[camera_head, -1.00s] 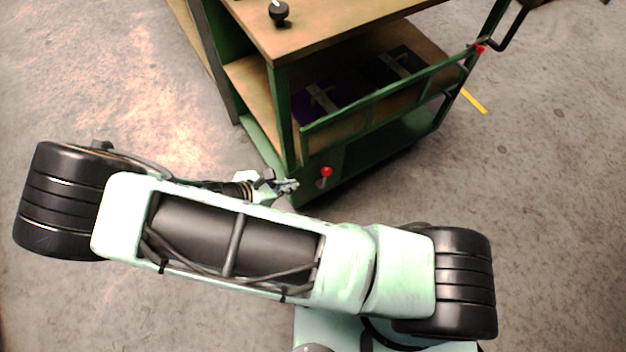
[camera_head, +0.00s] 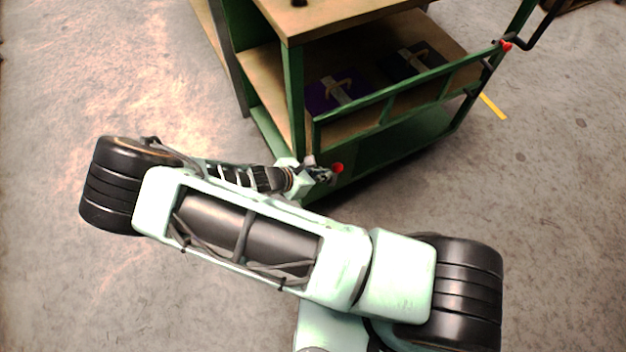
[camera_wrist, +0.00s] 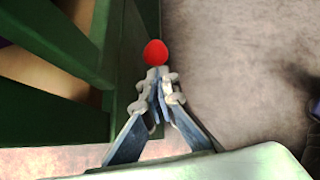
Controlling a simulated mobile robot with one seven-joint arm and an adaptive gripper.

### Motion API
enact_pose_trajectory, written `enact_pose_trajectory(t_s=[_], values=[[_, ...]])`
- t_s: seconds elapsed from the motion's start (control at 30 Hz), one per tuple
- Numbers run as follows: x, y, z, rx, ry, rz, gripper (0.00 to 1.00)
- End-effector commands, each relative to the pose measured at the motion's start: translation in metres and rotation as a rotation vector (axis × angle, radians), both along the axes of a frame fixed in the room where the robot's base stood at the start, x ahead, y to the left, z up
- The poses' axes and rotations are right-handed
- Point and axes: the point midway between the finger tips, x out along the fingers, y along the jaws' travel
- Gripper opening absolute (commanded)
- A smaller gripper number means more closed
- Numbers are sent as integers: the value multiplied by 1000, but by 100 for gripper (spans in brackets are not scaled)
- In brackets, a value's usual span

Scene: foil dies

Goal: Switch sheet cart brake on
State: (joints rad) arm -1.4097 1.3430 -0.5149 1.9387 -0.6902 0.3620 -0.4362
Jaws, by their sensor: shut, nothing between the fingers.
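The sheet cart is a green frame (camera_head: 292,90) with wooden shelves. A red ball knob (camera_head: 338,168) sits low at its near corner, on the lower frame; I take it as the brake lever's knob, and its stem is hidden. The knob also shows in the wrist view (camera_wrist: 155,52), just beyond my fingertips. My gripper (camera_head: 325,175) is shut and empty. In the wrist view my gripper (camera_wrist: 158,76) has its fingertips together right at the knob's near side; I cannot tell whether they touch it.
Another red knob (camera_head: 505,45) is at the cart's far right corner, near a black handle (camera_head: 525,35). Dark purple items (camera_head: 328,94) lie on the lower wooden shelf. A yellow floor line (camera_head: 492,106) shows at right. The concrete floor (camera_head: 570,200) is clear there.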

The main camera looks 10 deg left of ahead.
Motion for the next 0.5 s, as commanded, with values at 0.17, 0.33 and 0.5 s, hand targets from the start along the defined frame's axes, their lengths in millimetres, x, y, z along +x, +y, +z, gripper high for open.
enact_pose_trajectory(t_s=[0.17, 0.33, 0.5], values=[[5, -5, 0, 0, 0, 1, 0], [5, -5, 1, 0, 0, 1, 0], [7, -9, 3, -1, 0, -1, 0]])
